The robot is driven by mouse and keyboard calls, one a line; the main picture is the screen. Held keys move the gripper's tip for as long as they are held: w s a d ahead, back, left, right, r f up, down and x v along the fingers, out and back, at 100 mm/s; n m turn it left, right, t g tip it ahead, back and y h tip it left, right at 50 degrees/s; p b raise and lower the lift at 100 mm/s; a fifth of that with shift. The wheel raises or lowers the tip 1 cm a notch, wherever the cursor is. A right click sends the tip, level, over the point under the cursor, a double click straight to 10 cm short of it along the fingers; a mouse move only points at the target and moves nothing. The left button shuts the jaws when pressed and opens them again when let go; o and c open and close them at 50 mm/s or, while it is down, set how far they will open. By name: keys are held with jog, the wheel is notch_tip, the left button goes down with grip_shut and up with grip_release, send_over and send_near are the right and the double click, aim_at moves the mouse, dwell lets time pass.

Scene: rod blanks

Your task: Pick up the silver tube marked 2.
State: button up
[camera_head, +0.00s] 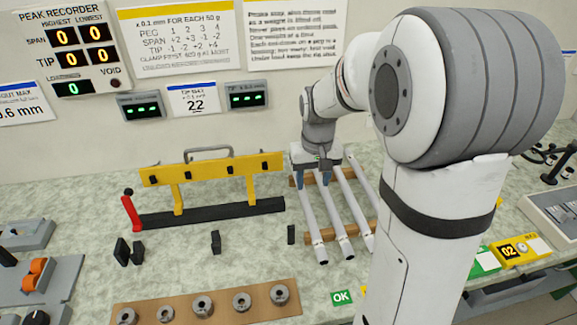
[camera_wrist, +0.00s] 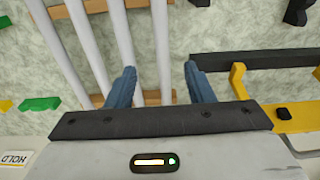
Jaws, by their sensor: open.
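Several silver tubes lie side by side across two wooden rails, with their near ends towards the camera in the head view. The leftmost tube (camera_head: 313,228), a middle tube (camera_head: 333,215) and another tube (camera_head: 351,205) show there; my arm partly covers the right side. No number is legible on any tube, so I cannot tell which is marked 2. My gripper (camera_head: 312,178) is over the far part of the leftmost tube. In the wrist view my gripper (camera_wrist: 161,82) has its blue fingers apart, with that tube (camera_wrist: 162,45) running between them, not visibly gripped.
A yellow-and-black fixture (camera_head: 213,170) with a red lever stands left of the tubes. A wooden strip with several metal rings (camera_head: 202,306) lies in front. Display boxes hang behind.

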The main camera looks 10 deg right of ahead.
send_over(305, 198)
jog(key=f, duration=0.3)
jog(key=shift+s+d+f+g, duration=0.25)
jog(key=shift+s+f+g, duration=0.05)
jog(key=shift+f, duration=0.1)
jog(key=shift+w+f, duration=0.15)
jog(key=shift+f, duration=0.15)
jog(key=f, duration=0.7)
jog(key=shift+w+a+f+p, duration=0.2)
jog(key=shift+a+f+p, duration=0.05)
jog(key=shift+f+p, duration=0.05)
jog(key=shift+c, duration=0.3)
grip_shut()
